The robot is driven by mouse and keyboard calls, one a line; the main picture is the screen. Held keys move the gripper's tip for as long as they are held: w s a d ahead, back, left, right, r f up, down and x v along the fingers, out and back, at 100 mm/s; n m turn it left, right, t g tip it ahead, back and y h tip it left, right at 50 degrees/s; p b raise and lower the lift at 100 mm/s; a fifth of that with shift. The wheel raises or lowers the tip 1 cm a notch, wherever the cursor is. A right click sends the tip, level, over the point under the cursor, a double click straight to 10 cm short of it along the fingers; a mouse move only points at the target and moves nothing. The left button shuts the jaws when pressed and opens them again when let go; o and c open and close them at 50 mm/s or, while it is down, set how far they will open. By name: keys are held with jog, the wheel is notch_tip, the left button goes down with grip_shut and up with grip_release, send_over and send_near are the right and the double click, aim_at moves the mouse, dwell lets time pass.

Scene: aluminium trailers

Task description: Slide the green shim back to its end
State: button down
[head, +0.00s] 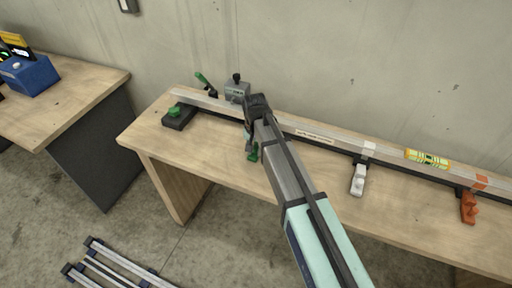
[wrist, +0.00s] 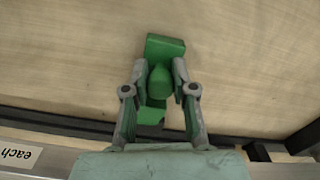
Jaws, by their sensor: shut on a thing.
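The green shim (head: 253,154) shows just below my gripper (head: 250,136) in the head view, at the front side of the long rail and mostly hidden by my arm. In the wrist view the green shim (wrist: 165,47) has a flat block and a rounded knob. My gripper (wrist: 159,80) is shut on that knob, with one finger on each side. The shim is over the bench top near the dark rail edge; whether it touches the bench is unclear. A black end block with a green patch (head: 175,112) is at the rail's left end.
A white shim (head: 358,180) and an orange shim (head: 469,208) sit along the rail to the right. A spirit level (head: 427,159) lies on the aluminium beam (head: 325,138). A green-handled clamp (head: 205,84) and grey box (head: 237,91) stand behind the left end.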

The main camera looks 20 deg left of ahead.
jog(key=shift+s+f, duration=0.1)
jog(key=shift+s, duration=0.15)
jog(key=c, duration=0.9)
grip_release()
jog(key=shift+c, duration=0.2)
jog(key=shift+r, duration=0.35)
notch_tip(320, 180, up, 11)
jog(key=shift+r, duration=0.2)
